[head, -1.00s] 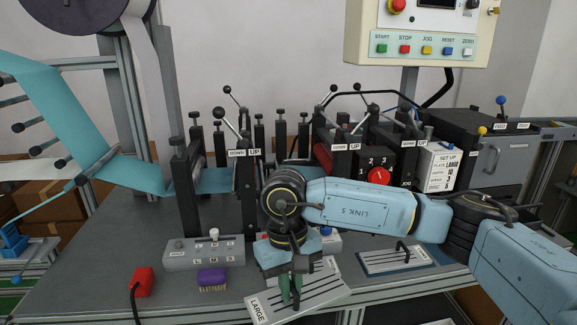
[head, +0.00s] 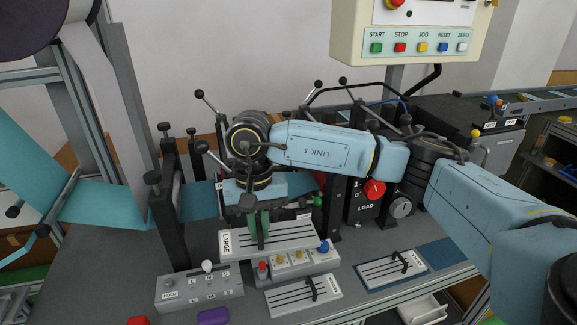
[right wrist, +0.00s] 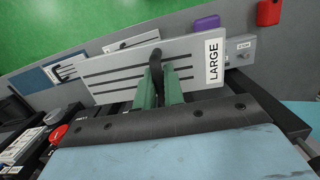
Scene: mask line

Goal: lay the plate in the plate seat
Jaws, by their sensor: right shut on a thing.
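The large plate (head: 284,237) is a pale grey slab with dark slots, a LARGE label and a black handle. My right gripper (head: 259,226) is shut on its handle and holds it in front of the press posts. In the right wrist view the green fingers (right wrist: 161,80) straddle the handle of the large plate (right wrist: 115,72). In the head view the plate partly covers the button box behind its lower edge. I cannot make out the plate seat; my right arm and the plate hide much of the machine's middle. My left gripper is not in view.
A button box (head: 297,264), a grey switch box (head: 198,289) and another handled plate (head: 303,297) are at the front. A third plate (head: 393,269) lies on a blue mat. Black posts (head: 168,170) and teal web (head: 105,207) are at left. A purple brush (head: 213,317) is near the front edge.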

